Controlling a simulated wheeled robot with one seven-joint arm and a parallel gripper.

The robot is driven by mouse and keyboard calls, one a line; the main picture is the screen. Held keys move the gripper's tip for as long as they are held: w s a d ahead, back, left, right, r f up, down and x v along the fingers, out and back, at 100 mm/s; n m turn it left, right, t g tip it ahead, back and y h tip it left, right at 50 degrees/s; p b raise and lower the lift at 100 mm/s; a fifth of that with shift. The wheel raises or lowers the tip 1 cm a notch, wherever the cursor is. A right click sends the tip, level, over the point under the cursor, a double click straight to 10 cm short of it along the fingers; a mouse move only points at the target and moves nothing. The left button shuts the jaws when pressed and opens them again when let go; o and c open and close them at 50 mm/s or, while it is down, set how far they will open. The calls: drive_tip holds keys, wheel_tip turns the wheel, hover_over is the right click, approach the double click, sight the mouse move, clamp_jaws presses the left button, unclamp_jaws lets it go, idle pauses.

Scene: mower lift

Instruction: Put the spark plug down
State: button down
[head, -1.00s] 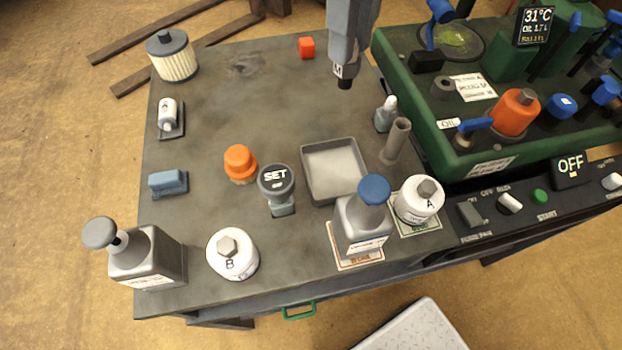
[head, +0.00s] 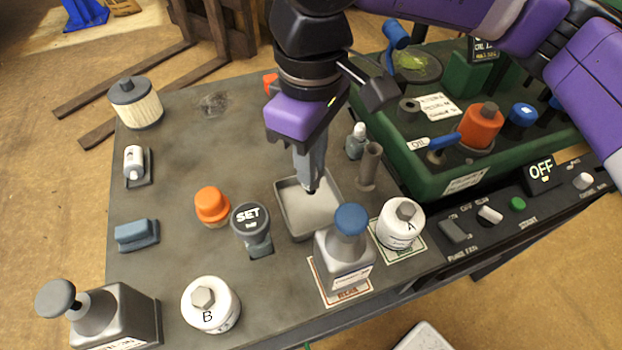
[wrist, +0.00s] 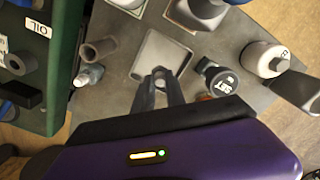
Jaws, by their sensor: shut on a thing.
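My gripper (head: 311,186) is shut, pointing down over the shallow grey tray (head: 284,217). A small dark end shows at its fingertips; I take it for the spark plug (head: 312,191), mostly hidden by the fingers. In the wrist view the fingertips (wrist: 160,76) are close together over the near part of the tray (wrist: 150,49). The tray floor looks bare. I cannot tell whether the plug touches the tray.
A blue-capped bottle (head: 345,255) stands close in front of the tray, with white canister A (head: 400,226) to its right. The SET-marked device (head: 251,226) is left of the tray. A grey tube (head: 368,165) and small white-topped bottle (head: 356,142) stand behind right, beside the green machine (head: 420,178).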

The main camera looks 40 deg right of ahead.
drive_tip(key=shift+f, duration=2.3)
drive_tip(key=shift+f+b, duration=0.1)
drive_tip(key=shift+b, duration=0.25)
drive_tip(key=c, duration=1.4)
unclamp_jaws()
drive_tip(key=shift+o, duration=0.2)
wheel_tip(320, 180, up, 12)
drive_tip(key=shift+r+p, duration=0.1)
drive_tip(key=shift+p, duration=0.65)
